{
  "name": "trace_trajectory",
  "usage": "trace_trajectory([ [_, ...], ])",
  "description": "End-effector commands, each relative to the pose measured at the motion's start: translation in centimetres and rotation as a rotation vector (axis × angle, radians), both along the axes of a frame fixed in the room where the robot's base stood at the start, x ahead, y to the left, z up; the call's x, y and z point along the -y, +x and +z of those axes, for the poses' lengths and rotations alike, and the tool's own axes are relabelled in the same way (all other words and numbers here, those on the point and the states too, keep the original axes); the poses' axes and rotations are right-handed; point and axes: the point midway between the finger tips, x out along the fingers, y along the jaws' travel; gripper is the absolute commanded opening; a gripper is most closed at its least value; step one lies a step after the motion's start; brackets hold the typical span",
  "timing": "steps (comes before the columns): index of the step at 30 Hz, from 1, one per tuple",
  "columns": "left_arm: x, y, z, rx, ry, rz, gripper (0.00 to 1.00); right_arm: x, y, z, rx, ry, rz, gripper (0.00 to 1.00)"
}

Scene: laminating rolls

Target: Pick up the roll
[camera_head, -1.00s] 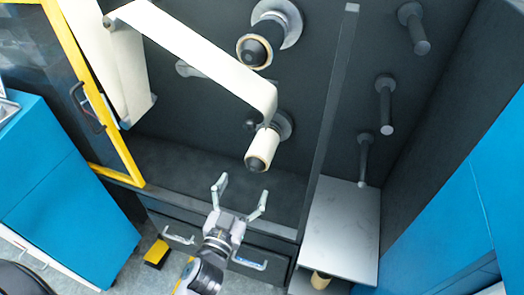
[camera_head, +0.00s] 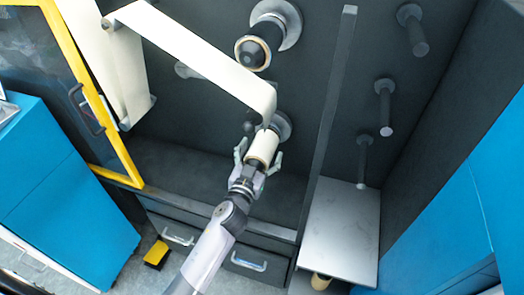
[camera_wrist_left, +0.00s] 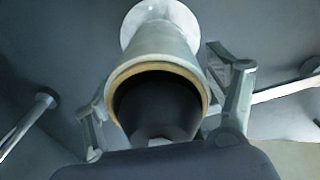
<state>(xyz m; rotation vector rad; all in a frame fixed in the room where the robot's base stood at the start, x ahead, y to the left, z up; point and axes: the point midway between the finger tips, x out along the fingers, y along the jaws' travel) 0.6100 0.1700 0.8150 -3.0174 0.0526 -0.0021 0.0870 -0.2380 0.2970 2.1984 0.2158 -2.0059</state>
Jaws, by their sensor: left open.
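A cream roll (camera_head: 263,146) sits on the lower spindle of the dark machine wall, with the pale web running up from it to the left. My left gripper (camera_head: 259,158) is open, with its two fingers on either side of the roll's near end. In the left wrist view the roll (camera_wrist_left: 160,52) points at the camera, showing its tan rim and dark core. The left gripper's fingers (camera_wrist_left: 164,108) stand left and right of the roll; I cannot tell whether they touch it. My right gripper is not in view.
An upper spindle (camera_head: 254,48) with a thin ring is above the roll. Bare pegs (camera_head: 385,105) stand on the right wall, past an upright divider (camera_head: 326,130). A grey shelf (camera_head: 337,225) is at lower right. A yellow-framed door (camera_head: 95,110) stands open at left.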

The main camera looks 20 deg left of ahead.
Motion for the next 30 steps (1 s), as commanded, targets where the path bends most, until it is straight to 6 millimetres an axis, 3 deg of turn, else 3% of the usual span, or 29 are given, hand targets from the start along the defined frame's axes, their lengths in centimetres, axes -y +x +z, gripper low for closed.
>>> trace_trajectory([
  [8, 0.01, 0.34, -0.04, -0.001, 0.0, 0.0, 0.79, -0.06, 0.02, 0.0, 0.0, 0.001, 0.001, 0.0],
  [30, 0.02, 0.31, -0.02, -0.001, 0.0, 0.0, 0.29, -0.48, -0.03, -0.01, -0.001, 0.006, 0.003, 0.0],
])
